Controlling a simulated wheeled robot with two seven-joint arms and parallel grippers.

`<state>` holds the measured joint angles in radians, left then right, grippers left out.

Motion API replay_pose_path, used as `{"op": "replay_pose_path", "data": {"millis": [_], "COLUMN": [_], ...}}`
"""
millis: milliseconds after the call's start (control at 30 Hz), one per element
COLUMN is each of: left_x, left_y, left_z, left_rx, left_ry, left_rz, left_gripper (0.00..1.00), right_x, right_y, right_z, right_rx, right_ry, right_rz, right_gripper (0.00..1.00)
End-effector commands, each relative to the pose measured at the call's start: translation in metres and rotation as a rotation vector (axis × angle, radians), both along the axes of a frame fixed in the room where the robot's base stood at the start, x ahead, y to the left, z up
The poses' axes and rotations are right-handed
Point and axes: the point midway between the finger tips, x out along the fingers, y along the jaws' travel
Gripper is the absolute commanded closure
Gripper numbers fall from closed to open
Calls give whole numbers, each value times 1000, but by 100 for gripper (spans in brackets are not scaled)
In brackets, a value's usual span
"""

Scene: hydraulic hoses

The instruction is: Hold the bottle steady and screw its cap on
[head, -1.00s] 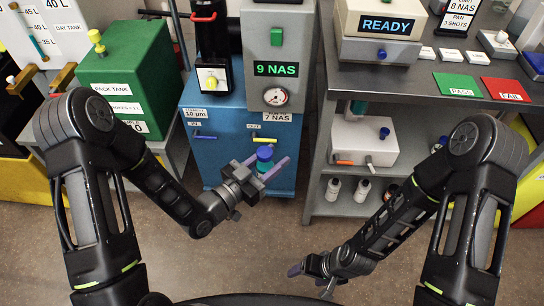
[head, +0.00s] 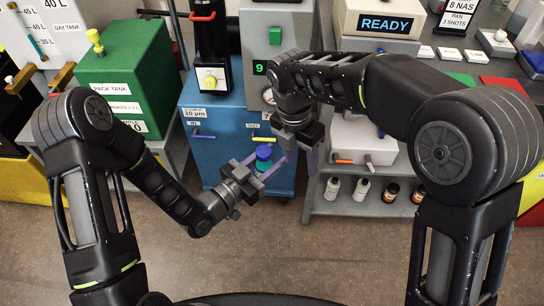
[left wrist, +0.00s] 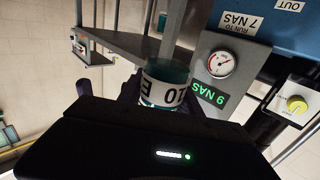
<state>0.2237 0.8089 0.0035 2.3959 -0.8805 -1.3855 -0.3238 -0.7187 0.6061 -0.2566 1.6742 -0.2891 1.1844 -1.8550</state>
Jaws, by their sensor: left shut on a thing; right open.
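My left gripper (head: 263,168) is shut on a small teal bottle (left wrist: 152,92), whose white label shows in the left wrist view. The bottle stands roughly upright in the air in front of the blue cabinet. A blue cap (head: 264,152) shows at the bottle's top in the head view; I cannot tell how firmly it is seated. My right gripper (head: 301,156) is open and points down, just right of the bottle. Its fingers look empty and apart from the cap, though the depth between them is hard to judge.
The blue cabinet (head: 215,150) stands close behind the bottle. A grey shelf unit (head: 345,208) with several small bottles is to the right. A green tank (head: 125,72) is at the left. The floor in front is clear.

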Motion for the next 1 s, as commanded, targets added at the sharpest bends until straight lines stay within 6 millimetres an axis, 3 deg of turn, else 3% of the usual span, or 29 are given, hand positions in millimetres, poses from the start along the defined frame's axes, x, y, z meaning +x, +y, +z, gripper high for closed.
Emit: {"op": "replay_pose_path", "data": {"millis": [33, 200, 333, 533, 1000], "left_x": [0, 0, 0, 0, 0], "left_y": [0, 0, 0, 0, 0], "left_z": [0, 0, 0, 0, 0], "left_rx": [0, 0, 0, 0, 0], "left_ry": [0, 0, 0, 0, 0], "left_rz": [0, 0, 0, 0, 0], "left_gripper": [100, 100, 100, 100, 100], "right_x": [10, 35, 34, 16, 15], "right_y": [13, 54, 77, 88, 88], "right_z": [20, 72, 98, 100, 93], "right_rx": [23, 114, 152, 158, 157], "right_ry": [-25, -97, -103, -36, -30], "right_rz": [55, 205, 278, 273, 270], "right_gripper": [48, 48, 48, 48, 48]}}
